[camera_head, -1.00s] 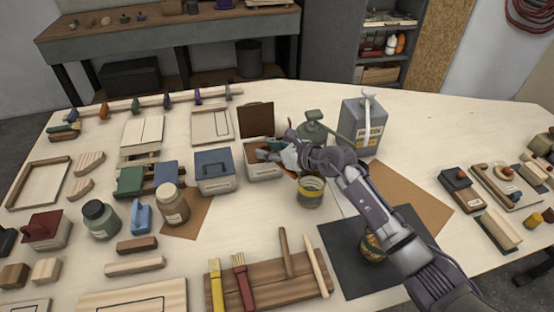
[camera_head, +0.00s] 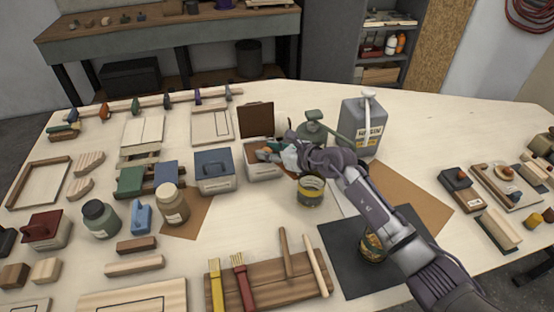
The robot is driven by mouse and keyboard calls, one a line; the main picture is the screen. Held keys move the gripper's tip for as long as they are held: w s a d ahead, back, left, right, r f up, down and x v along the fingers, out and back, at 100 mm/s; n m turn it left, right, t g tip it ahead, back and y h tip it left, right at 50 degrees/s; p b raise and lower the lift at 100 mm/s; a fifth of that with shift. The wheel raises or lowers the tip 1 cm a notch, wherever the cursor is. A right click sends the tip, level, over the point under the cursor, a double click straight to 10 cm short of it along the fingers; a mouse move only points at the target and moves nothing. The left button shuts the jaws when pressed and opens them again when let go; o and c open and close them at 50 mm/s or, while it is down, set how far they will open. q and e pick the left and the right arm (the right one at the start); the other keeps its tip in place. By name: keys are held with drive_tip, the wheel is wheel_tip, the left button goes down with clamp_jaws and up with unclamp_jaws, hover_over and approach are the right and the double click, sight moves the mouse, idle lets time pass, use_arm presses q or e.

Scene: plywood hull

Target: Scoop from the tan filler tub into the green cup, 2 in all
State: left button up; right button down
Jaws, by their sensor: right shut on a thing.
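The filler tub (camera_head: 265,172) is a pale box with its brown lid (camera_head: 256,120) standing open behind it, and tan-brown filler shows inside. My right gripper (camera_head: 291,156) is at the tub's right rim, shut on a small scoop (camera_head: 268,152). The scoop's teal and orange-tan end is over or in the tub's opening; its depth and load are unclear. An open cup with a yellow band (camera_head: 311,192) stands just right of the tub, below my wrist; its inside looks olive, and I cannot tell whether it is the green cup. My left gripper is out of view.
A green can (camera_head: 313,128) and a grey jug (camera_head: 362,128) stand behind my wrist. A blue-lidded box (camera_head: 214,175) is close left of the tub. Another banded jar (camera_head: 374,246) sits on the dark mat (camera_head: 350,283) under my forearm. Brushes lie on a board (camera_head: 265,290) in front.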

drive_tip(key=shift+f, duration=0.1)
idle(0.4)
wheel_tip(320, 180, up, 8)
drive_tip(key=p, duration=0.6)
drive_tip(key=shift+f+p, duration=0.1)
drive_tip(key=shift+p, duration=0.3)
drive_tip(key=shift+f, duration=0.1)
idle(0.4)
